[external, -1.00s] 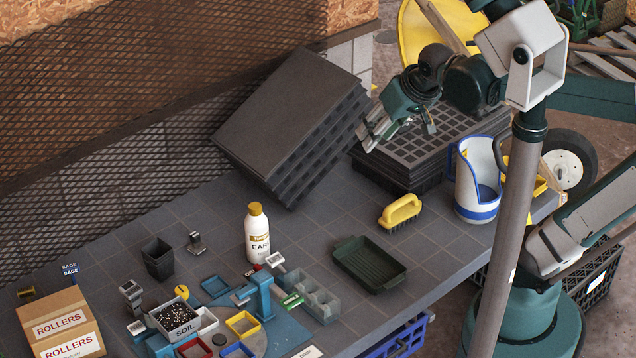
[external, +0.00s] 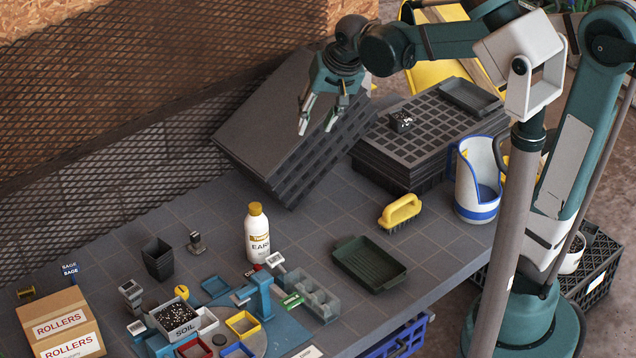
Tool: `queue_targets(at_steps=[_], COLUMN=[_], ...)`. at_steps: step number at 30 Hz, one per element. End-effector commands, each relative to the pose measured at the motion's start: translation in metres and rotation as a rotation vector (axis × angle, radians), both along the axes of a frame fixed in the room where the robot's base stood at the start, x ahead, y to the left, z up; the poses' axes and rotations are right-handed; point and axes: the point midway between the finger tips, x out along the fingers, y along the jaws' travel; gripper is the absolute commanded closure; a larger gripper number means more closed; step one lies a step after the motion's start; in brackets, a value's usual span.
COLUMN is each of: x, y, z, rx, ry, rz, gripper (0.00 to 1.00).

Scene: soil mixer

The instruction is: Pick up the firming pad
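I cannot tell for certain which item is the firming pad. A small grey block with an upright handle (external: 196,243) stands on the left half of the bench and may be it. A yellow-handled block with dark bristles (external: 400,213), like a brush, sits right of the bench's middle. My gripper (external: 316,128) is open and empty, pointing down. In the picture it is in front of the leaning stack of dark trays, high above the bench and well away from both items.
A white bottle with a yellow cap (external: 257,235) stands mid-bench, near a dark green tray (external: 369,263). A black pot (external: 158,258), soil bin (external: 178,318) and boxes (external: 62,325) are left. Flat seed trays (external: 425,135) and a white-blue holder (external: 477,180) are right.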

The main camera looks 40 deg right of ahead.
Motion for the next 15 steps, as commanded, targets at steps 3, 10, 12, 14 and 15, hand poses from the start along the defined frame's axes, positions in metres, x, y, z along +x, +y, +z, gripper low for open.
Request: queue_targets(at_steps=[3, 10, 12, 14, 15], x=[0.021, 0.057, 0.068, 0.077, 0.083], y=[0.01, 0.027, 0.033, 0.038, 0.042], z=[-0.009, -0.027, -0.034, -0.04, -0.044], rx=[0.016, 0.047, 0.056, 0.061, 0.066], ry=[0.022, 0.065, 0.077, 0.089, 0.096], rz=[-0.039, -0.118, -0.143, -0.164, -0.179], gripper=[0.67, 0.67, 0.67, 0.67, 0.67])
